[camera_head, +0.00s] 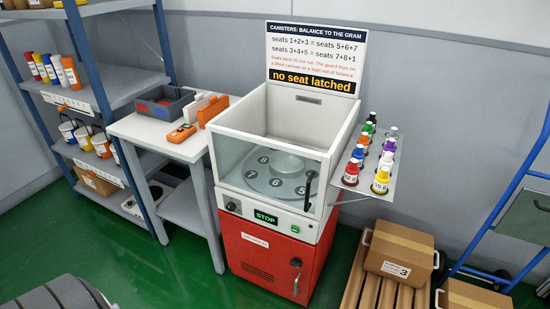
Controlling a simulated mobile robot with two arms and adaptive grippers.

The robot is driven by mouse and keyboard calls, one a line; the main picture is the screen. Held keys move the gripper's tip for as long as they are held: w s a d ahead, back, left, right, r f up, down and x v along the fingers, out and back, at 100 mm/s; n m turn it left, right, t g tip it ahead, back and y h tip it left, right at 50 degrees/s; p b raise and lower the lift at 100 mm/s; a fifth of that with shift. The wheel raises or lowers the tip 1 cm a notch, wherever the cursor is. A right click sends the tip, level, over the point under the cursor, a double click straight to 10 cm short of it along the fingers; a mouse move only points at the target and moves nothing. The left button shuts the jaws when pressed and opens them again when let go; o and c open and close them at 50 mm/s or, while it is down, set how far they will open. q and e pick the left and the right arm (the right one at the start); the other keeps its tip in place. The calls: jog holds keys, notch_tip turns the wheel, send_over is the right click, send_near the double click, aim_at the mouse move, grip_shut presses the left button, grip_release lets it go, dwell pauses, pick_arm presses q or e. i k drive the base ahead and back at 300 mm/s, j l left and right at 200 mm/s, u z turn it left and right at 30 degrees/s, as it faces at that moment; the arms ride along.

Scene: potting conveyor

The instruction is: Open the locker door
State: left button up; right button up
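The only door I can make out is a red cabinet door (262,262) under the machine with the glass-fronted chamber. It looks shut. It carries a small white label, vent slots and a dark handle (296,275) at its right side. I cannot tell whether this is the locker that the task names. Neither of my grippers is in view.
The machine (232,150) shows STOP; its sign (314,58) reads "no seat latched". A shelf of colored bottles (365,160) juts out at its right. A side table (158,132) stands left, boxes (400,252) right.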

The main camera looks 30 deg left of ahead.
aim_at(260, 253)
jog(key=u, duration=1.2)
